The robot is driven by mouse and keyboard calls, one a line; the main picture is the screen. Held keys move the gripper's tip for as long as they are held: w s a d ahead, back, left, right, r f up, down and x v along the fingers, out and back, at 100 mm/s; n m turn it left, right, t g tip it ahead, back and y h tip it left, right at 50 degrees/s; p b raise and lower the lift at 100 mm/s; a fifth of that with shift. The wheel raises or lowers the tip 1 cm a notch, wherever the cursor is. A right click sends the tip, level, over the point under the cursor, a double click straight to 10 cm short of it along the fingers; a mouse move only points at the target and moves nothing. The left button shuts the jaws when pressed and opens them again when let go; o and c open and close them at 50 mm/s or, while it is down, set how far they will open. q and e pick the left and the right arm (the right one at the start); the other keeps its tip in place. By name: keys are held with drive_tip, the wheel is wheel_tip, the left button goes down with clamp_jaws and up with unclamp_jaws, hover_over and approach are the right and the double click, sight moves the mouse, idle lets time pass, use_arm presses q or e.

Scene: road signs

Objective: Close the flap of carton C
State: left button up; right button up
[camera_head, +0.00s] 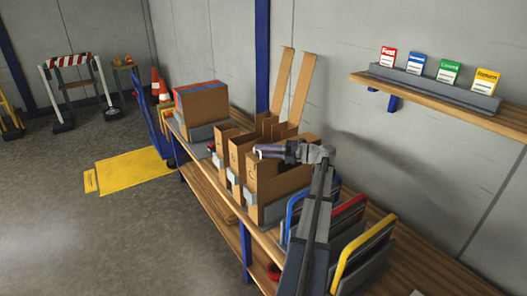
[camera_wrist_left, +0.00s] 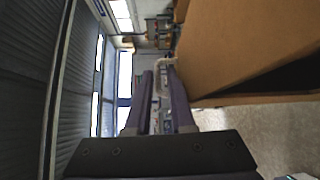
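Several brown cartons stand in a row on the wooden bench. The nearest carton (camera_head: 277,184) has a faint mark on its front that looks like a C. Two long flaps (camera_head: 279,82) (camera_head: 301,88) stand upright behind the row; I cannot tell which carton each belongs to. My left gripper (camera_head: 260,151) is above the nearest carton's front, fingers pointing left, empty. In the wrist view its fingers (camera_wrist_left: 160,72) are apart. Beside them, a large brown cardboard panel (camera_wrist_left: 245,40) shows with a dark gap under it. My right gripper is not in view.
Blue, red and yellow framed signs (camera_head: 365,252) stand in front of the cartons, close to my arm. A larger carton (camera_head: 203,104) sits at the bench's far end. A shelf (camera_head: 440,98) with colored cards is on the right wall.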

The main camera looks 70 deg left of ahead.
use_arm(q)
drive_tip(key=v, duration=0.7)
drive_tip(key=shift+w+d, duration=0.25)
drive_tip(key=shift+w, duration=0.1)
idle(0.4)
